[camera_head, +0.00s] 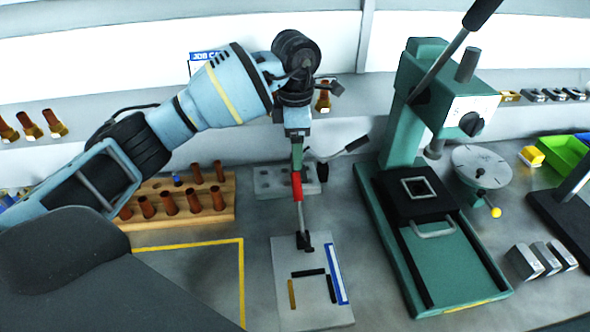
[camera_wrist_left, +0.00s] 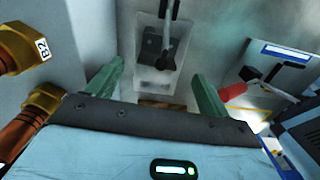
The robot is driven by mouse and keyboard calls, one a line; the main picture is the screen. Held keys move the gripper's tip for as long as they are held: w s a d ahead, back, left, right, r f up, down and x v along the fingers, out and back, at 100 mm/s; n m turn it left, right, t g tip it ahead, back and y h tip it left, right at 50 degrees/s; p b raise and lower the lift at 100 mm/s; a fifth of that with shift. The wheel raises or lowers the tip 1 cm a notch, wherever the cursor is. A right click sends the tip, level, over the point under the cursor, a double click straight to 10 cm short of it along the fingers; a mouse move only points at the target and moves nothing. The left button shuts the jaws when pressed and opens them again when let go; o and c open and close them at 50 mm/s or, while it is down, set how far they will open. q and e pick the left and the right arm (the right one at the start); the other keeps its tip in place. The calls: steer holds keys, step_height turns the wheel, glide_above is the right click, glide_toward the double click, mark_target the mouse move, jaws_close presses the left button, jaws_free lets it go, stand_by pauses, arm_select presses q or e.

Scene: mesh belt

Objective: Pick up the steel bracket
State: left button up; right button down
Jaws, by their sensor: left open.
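My left gripper (camera_head: 297,152) hangs over the middle of the bench with its green fingers pointing down. In the left wrist view its two fingers (camera_wrist_left: 158,78) are wide apart with nothing between their tips. Below and beyond them is a light grey plate (camera_wrist_left: 150,83) with a dark block and black lever on it. The head view shows this plate (camera_head: 268,183) with dark holes, partly hidden by the gripper. I cannot tell for certain which piece is the steel bracket. A grey fixture plate (camera_head: 290,315) with dark bars and a red-handled clamp (camera_head: 297,187) stands nearer. My right gripper is not visible.
A wooden rack (camera_head: 225,215) of copper-coloured pieces stands left. A green press (camera_head: 410,110) stands right, with steel blocks (camera_head: 524,263) beyond it. Brass fittings (camera_wrist_left: 25,48) on the shelf are close to the left wrist. Free bench lies inside the yellow outline at front left.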

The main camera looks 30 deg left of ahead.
arm_select(q)
steer(key=shift+s+a+f, duration=0.1)
steer(key=shift+a+f, duration=0.1)
steer(key=shift+f, duration=1.1)
steer(key=shift+a+f, duration=0.2)
steer(key=shift+f, duration=1.05)
steer(key=c, duration=1.1)
steer(key=shift+c, duration=0.2)
steer(key=shift+r, duration=0.15)
